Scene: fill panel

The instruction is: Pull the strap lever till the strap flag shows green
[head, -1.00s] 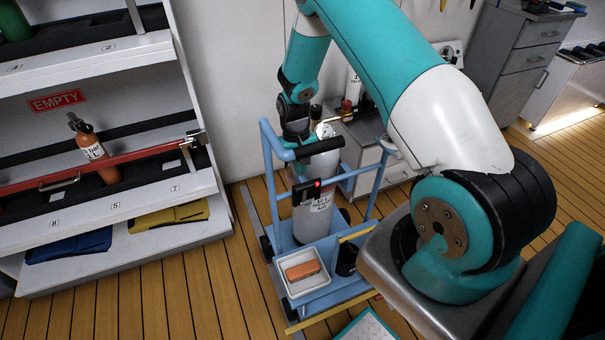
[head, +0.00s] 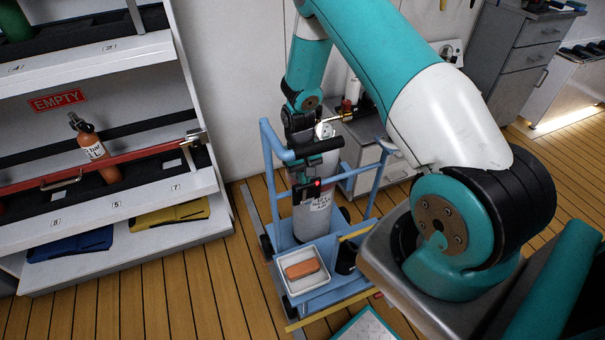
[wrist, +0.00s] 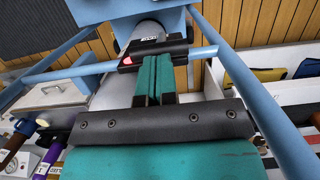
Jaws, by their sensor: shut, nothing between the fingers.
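The strap lever unit (head: 306,191) is a small black block across the front of a grey cylinder (head: 311,218) on a blue trolley. Its flag (head: 319,182) shows red. In the wrist view the black block (wrist: 177,50) lies at upper centre, with the red flag (wrist: 127,60) at its left. My gripper (wrist: 154,62) is shut and empty, its teal fingers together, with the tips at the block's edge. I cannot tell whether they touch it.
The blue trolley frame (head: 273,170) has uprights on both sides of the cylinder. A white tray (head: 291,291) with an orange block (head: 302,269) sits at its front. A shelf rack (head: 130,240) stands at left, and drawers (head: 520,65) stand at back right.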

